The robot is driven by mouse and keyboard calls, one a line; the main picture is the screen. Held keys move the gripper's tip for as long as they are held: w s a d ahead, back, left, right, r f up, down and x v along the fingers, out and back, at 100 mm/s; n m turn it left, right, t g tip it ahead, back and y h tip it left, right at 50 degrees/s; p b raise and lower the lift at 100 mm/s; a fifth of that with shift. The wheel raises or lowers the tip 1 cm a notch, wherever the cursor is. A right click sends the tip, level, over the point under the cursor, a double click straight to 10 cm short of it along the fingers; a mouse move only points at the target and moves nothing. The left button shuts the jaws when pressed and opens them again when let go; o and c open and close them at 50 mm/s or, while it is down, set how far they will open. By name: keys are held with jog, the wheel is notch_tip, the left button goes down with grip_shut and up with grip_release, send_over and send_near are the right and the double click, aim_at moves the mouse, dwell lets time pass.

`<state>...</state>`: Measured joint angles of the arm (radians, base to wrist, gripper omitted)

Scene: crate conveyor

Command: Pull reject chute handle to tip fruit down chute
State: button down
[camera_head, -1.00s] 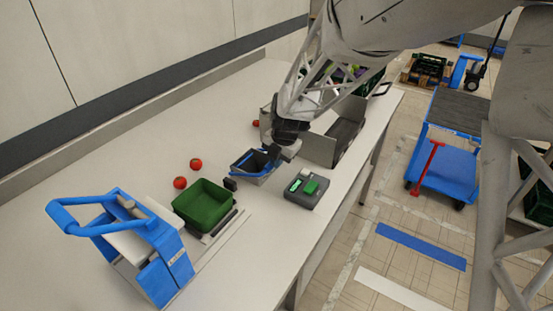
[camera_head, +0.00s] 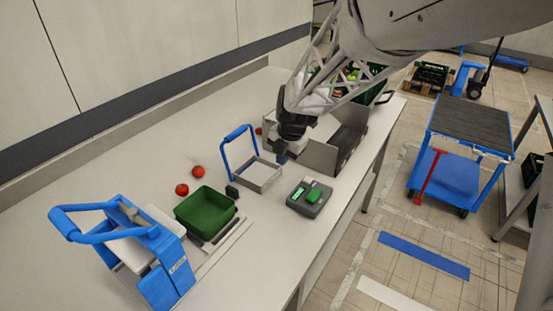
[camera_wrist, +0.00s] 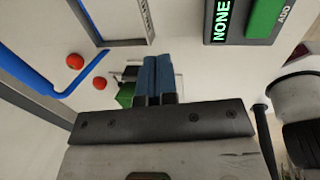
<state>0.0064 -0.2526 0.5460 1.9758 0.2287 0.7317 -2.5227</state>
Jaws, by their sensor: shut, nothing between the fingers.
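A grey metal frame (camera_head: 268,184) with a pale interior sits mid-table, and its blue U-shaped handle (camera_head: 226,152) stands upright. In the wrist view a blue bar (camera_wrist: 62,92) and a grey frame edge (camera_wrist: 122,43) show at the left and top. My gripper (camera_head: 281,158) is to the right of the handle, apart from it; its blue fingers (camera_wrist: 159,80) are shut and empty. Two red fruits (camera_head: 198,172) (camera_head: 181,189) lie on the table beside a green bin (camera_head: 213,221). Another red fruit (camera_head: 258,131) is partly hidden. I cannot tell which handle is the reject chute's.
A blue stand with a looped handle (camera_head: 88,222) is at the near left. A grey box with a green button (camera_head: 309,197) stands near the table's right edge. Grey metal walls (camera_head: 319,157) rise beyond my gripper. The table's left side is largely clear.

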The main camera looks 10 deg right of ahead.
jog(key=s+d+r, duration=0.4)
jog(key=s+d, duration=0.1)
jog(key=shift+s+d, duration=0.2)
jog(key=shift+r, duration=0.15)
dwell(1.1)
jog(key=s+a+r+m+h, duration=0.1)
jog(key=s+r+m, duration=0.2)
jog(key=s+m, duration=0.9)
jog(key=s+a+r+m+t, duration=0.1)
jog(key=s+r+m, duration=0.3)
jog(key=s+m, duration=0.8)
jog(key=m, duration=0.3)
jog(key=shift+s+a+h, duration=0.35)
jog(key=shift+h, duration=0.05)
